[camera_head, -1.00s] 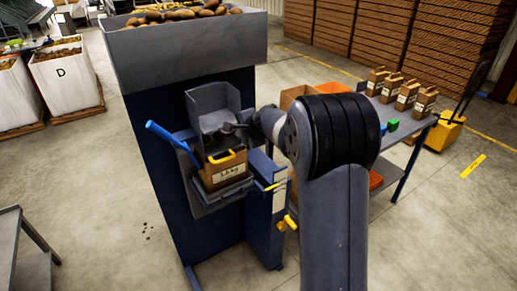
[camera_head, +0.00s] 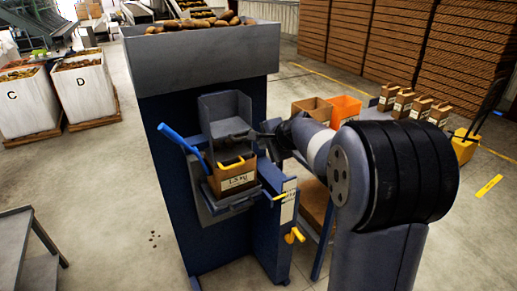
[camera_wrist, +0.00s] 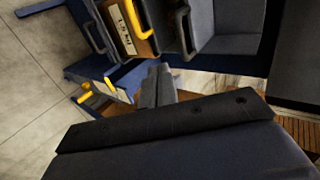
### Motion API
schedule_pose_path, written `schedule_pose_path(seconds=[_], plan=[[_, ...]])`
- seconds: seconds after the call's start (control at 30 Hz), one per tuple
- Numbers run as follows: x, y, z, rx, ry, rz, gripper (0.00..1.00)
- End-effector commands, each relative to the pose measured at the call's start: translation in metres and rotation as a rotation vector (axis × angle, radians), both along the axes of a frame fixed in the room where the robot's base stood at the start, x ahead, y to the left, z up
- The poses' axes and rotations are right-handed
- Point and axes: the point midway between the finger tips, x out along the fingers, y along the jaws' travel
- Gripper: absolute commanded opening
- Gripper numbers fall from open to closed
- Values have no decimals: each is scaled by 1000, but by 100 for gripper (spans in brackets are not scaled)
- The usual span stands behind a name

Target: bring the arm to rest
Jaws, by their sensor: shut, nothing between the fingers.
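My arm (camera_head: 395,165) rises at the right of the head view and bends left toward the blue filling machine (camera_head: 165,150). My gripper (camera_head: 266,128) is shut and empty, just right of the grey chute (camera_head: 230,125) and the paper bag (camera_head: 235,178) under it. In the wrist view my gripper (camera_wrist: 158,80) points toward the machine front, with the bag (camera_wrist: 138,40) beyond it at the upper left. I cannot tell the exact gap between gripper and machine.
A blue lever (camera_head: 180,140) juts from the machine's left, and a yellow handle (camera_head: 294,236) sits low on its right. An orange crate (camera_head: 345,108) and several paper bags (camera_head: 402,103) stand behind my arm.

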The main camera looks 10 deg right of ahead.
Motion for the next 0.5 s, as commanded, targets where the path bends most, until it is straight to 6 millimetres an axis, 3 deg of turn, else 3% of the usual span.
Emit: schedule_pose_path(seconds=[0.2, 0.5], plan=[[-24, -8, 18, 0, -1, -1, 0], [-33, -11, 26, 1, 1, 0, 0]])
